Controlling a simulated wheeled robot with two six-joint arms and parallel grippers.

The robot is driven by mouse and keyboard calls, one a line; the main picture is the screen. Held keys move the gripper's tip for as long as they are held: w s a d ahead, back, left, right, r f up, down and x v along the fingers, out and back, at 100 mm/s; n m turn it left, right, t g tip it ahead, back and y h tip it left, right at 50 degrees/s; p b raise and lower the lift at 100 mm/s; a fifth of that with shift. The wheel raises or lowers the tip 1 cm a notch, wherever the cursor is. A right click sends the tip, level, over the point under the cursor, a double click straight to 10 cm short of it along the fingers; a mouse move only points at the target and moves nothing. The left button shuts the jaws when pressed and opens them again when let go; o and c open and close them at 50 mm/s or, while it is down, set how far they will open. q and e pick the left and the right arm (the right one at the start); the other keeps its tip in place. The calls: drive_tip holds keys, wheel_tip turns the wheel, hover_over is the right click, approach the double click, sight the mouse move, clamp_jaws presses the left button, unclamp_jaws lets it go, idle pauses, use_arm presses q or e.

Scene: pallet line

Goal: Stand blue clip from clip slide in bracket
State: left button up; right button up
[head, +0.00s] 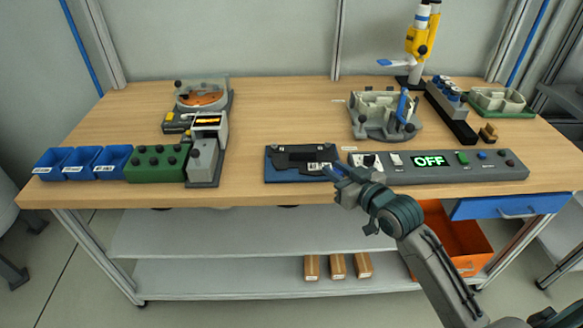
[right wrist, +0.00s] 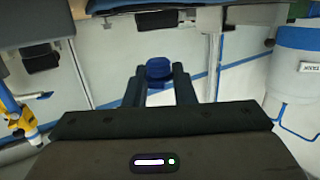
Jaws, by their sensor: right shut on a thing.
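My right gripper (head: 338,176) is over the front edge of the table, by the near right corner of a dark blue plate. In the right wrist view its two fingers (right wrist: 160,82) are shut on a small blue piece, the blue clip (right wrist: 159,69), whose rounded top shows between the fingertips. A flat black part (head: 305,157) with a white label lies on the blue plate (head: 274,176). I cannot tell for sure whether this part is the bracket. A grey sloped block (head: 203,160), perhaps the clip slide, stands left of centre. My left gripper is out of view.
A grey control panel (head: 475,170) reading OFF lies right of the plate. Behind it stand a grey fixture (head: 385,115) with a blue lever and a yellow-and-white arm (head: 422,40). Blue bins (head: 80,162) and a green block (head: 155,163) sit at left. The table middle is clear.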

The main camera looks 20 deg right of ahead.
drive_tip(key=w+a, duration=0.3)
drive_tip(key=shift+a+p, duration=0.25)
drive_tip(key=shift+p, duration=0.05)
drive_tip(key=p, duration=0.2)
hover_over(282, 176)
drive_tip(key=shift+f, duration=0.65)
wheel_tip(282, 176, down, 3)
drive_tip(key=shift+r, duration=0.1)
drive_tip(key=shift+f, duration=0.35)
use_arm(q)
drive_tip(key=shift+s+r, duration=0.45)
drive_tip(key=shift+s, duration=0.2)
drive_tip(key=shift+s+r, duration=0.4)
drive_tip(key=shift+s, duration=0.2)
use_arm(e)
drive_tip(key=shift+f, duration=0.2)
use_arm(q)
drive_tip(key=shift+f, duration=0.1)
use_arm(e)
drive_tip(key=o, duration=0.9)
drive_tip(key=shift+o, duration=0.2)
drive_tip(key=shift+r, duration=0.1)
